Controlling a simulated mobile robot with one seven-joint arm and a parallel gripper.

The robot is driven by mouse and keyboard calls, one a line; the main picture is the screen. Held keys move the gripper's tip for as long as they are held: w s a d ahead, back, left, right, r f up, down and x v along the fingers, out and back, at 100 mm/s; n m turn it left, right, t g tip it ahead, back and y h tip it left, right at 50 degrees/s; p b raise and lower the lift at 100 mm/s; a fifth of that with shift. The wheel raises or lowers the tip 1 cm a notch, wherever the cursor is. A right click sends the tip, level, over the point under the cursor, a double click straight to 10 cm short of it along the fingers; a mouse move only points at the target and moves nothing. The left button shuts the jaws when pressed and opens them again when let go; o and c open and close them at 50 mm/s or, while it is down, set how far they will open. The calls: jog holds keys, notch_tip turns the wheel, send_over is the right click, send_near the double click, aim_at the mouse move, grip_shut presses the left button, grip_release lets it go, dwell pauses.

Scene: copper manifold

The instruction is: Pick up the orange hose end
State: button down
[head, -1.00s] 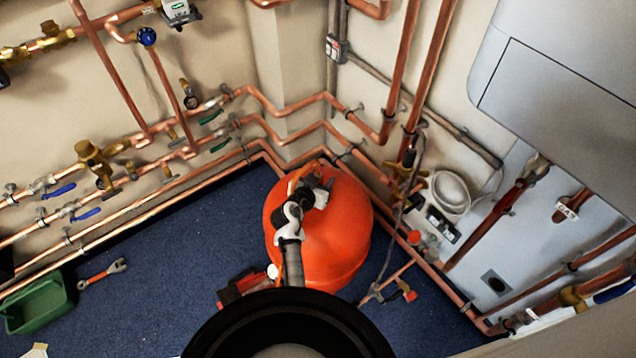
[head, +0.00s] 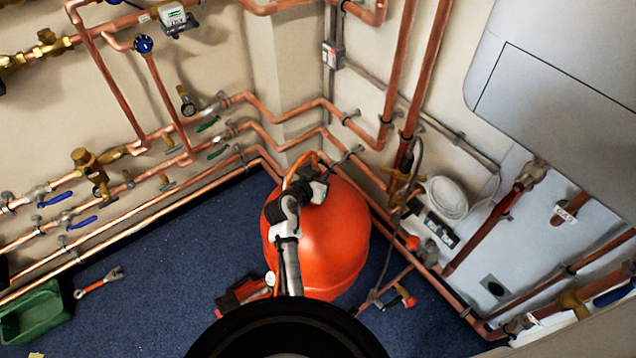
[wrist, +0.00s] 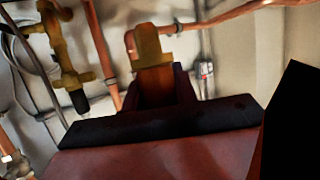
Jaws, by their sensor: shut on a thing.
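The orange hose (head: 299,168) arches up beside my gripper, over the top of the red-orange tank. My gripper (head: 318,180) is above the tank, with my grey and white arm reaching up to it from the bottom of the head view. It is shut, and the hose runs into it; the hose end itself is mostly hidden by the jaws. In the wrist view my gripper (wrist: 155,75) shows at the centre, with a blurred yellow-brown piece between or at the jaws.
The rounded tank (head: 335,240) stands in the corner under my gripper. Copper pipes (head: 275,130) run along both walls close behind it. A grey boiler casing (head: 560,70) overhangs at right. A green tray (head: 35,312) and a wrench (head: 98,283) lie on the blue floor, clear at left.

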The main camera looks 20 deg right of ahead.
notch_tip(320, 180, up, 14)
jog(key=b, duration=0.1)
jog(key=shift+r, duration=0.15)
jog(key=shift+r, duration=0.15)
jog(key=shift+r+p, duration=1.7)
jog(key=shift+r, duration=0.5)
